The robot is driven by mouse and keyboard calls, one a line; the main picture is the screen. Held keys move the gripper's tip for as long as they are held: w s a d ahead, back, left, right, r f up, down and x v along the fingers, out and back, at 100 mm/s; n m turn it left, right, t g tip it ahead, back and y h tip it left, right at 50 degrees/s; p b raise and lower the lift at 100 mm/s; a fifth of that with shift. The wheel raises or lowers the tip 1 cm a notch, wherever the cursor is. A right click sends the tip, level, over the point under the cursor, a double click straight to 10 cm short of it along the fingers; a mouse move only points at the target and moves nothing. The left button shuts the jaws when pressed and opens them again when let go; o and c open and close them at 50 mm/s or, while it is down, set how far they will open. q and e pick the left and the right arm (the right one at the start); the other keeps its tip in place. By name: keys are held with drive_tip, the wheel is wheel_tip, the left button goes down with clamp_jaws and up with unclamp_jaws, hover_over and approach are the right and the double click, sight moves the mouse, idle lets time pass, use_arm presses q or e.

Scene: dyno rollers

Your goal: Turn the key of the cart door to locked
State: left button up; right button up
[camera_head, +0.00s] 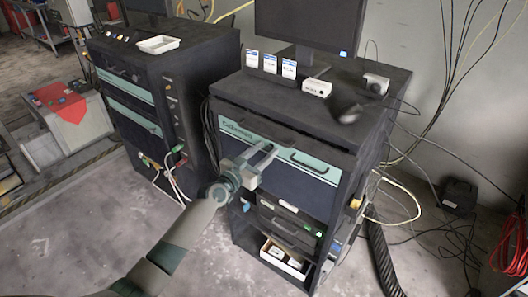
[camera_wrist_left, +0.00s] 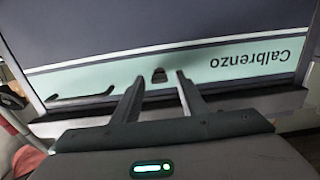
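The cart door is the dark front panel with a pale green "Calbrenzo" strip (camera_head: 322,168) on the right-hand cart. In the left wrist view the strip (camera_wrist_left: 220,64) appears upside down. A small dark key (camera_wrist_left: 159,75) shows on the strip, between my left fingertips in the picture. I cannot tell its turn angle, or whether the fingers touch it. My left gripper (camera_head: 266,154) is in front of the door, fingers apart and pointing at the strip. In the head view the key is not clear behind the gripper. My right gripper is not in view.
A dark door handle (camera_head: 308,163) sits right of my gripper. A monitor (camera_head: 308,22) and small boxes stand on the cart top (camera_head: 260,92). Another cart (camera_head: 190,75) stands to the left. Cables hang between the carts and at the right wall. The floor in front is clear.

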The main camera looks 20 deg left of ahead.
use_arm(q)
clamp_jaws()
drive_tip(key=shift+n, duration=0.3)
drive_tip(key=shift+f+n+b, duration=0.1)
drive_tip(key=shift+n+b, duration=0.2)
drive_tip(key=shift+n, duration=0.9)
drive_tip(key=n, duration=0.3)
drive_tip(key=shift+n, duration=0.3)
drive_tip(key=n, duration=0.5)
drive_tip(key=shift+a, duration=0.15)
drive_tip(key=n, duration=0.6)
drive_tip(key=shift+f, duration=0.1)
drive_tip(key=shift+n, duration=0.3)
